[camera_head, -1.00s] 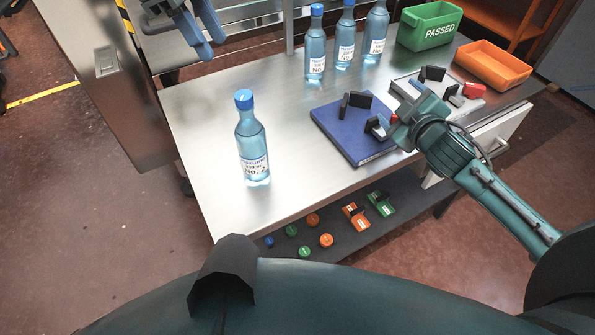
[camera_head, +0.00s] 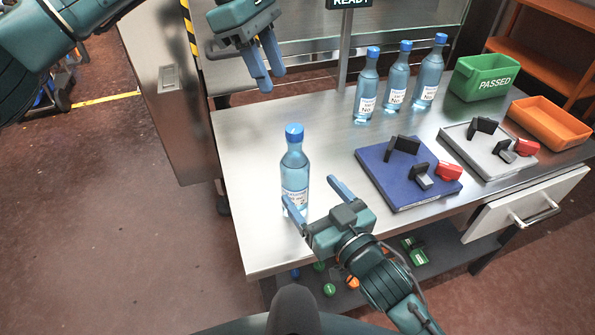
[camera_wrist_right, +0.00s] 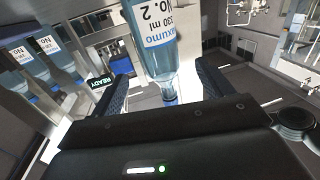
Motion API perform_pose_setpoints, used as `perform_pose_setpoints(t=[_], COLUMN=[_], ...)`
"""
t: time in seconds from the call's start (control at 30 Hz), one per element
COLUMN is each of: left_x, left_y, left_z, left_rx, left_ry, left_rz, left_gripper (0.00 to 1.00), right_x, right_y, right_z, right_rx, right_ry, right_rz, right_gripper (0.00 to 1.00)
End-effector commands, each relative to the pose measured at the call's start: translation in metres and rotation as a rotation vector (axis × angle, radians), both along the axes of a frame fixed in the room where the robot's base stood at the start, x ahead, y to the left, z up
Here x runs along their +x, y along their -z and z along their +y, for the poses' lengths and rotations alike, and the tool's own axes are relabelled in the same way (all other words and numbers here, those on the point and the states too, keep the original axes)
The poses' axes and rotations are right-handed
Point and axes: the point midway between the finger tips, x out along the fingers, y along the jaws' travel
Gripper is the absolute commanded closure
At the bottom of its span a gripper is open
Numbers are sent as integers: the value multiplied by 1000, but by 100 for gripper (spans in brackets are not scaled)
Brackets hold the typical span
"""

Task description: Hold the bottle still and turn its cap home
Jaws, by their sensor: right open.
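The clear blue bottle (camera_head: 294,175) stands upright near the table's left front, with its blue cap (camera_head: 294,132) on top. My right gripper (camera_head: 312,194) is open and low beside the bottle; one finger overlaps the bottle's lower part in the head view. My left gripper (camera_head: 272,82) is open and empty, above and behind the bottle, apart from the cap.
Several similar bottles (camera_head: 396,78) stand at the back. A blue pad (camera_head: 385,190) and a grey pad (camera_head: 460,135) carry black and red blocks. A green PASSED bin (camera_head: 484,77) and an orange tray (camera_head: 550,122) are at right. Loose caps lie on the lower shelf.

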Motion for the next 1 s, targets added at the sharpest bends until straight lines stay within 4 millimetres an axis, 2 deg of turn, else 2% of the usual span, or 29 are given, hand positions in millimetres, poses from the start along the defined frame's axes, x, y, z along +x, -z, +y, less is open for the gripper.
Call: perform_pose_setpoints(t=[0.2, 0.5, 0.9, 1.0], left_x=[0, 0, 0, 0], left_y=[0, 0, 0, 0], left_z=[0, 0, 0, 0], left_rx=[0, 0, 0, 0], left_ry=[0, 0, 0, 0], left_rz=[0, 0, 0, 0], left_gripper=[64, 64, 64, 64], right_x=[40, 76, 82, 82], right_y=[-1, 0, 0, 0], right_z=[23, 42, 46, 46], right_rx=[-2, -3, -3, -3], right_ry=[0, 1, 1, 1], right_rz=[-3, -1, 1, 2], right_gripper=[21, 21, 21, 28])
